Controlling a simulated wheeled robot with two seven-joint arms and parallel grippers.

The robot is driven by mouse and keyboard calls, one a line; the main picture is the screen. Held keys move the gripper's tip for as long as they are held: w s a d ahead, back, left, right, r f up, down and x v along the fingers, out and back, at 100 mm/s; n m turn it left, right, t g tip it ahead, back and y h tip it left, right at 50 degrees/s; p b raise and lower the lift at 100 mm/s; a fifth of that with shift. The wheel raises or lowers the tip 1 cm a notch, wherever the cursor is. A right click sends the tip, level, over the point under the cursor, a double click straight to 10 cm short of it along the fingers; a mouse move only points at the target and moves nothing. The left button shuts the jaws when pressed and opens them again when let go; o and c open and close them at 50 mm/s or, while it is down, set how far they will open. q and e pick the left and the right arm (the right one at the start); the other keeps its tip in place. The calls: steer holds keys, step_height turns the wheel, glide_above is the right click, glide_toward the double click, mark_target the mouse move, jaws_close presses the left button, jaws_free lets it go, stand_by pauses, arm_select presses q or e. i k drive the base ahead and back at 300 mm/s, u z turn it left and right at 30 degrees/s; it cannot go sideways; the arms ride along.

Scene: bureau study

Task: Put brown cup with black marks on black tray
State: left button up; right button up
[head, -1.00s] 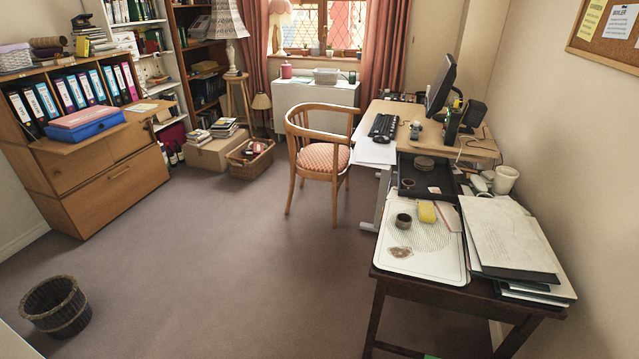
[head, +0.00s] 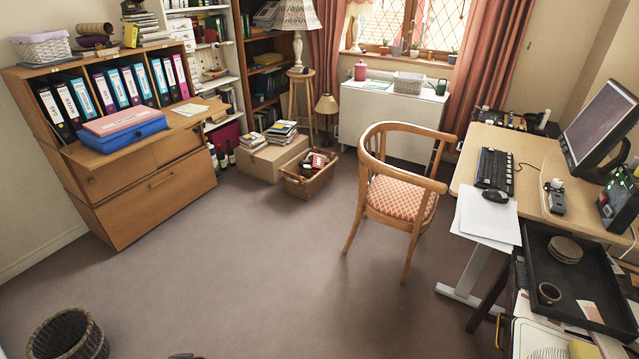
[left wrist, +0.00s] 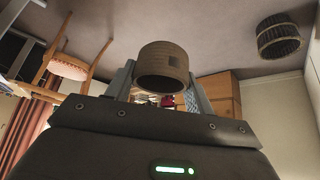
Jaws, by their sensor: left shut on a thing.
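In the left wrist view, my left gripper (left wrist: 160,88) is shut on a brown cup (left wrist: 160,62). In the head view, the black tray (head: 597,301) lies at the right edge, in front of the desk. A small brown cup (head: 549,293) and a stack of round brown coasters (head: 566,249) are on it. The held cup does not show in the head view. My right gripper is not in view.
A wooden desk (head: 520,152) with keyboard and monitor stands behind the tray. A chair (head: 400,195) stands left of the desk. A white board and yellow sponge (head: 584,350) are cut off at the bottom right. A basket (head: 68,336) stands bottom left. The middle floor is clear.

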mark_target(599, 317)
steer(key=i, duration=1.35)
steer(key=z, duration=3.95)
steer(key=i, duration=0.5)
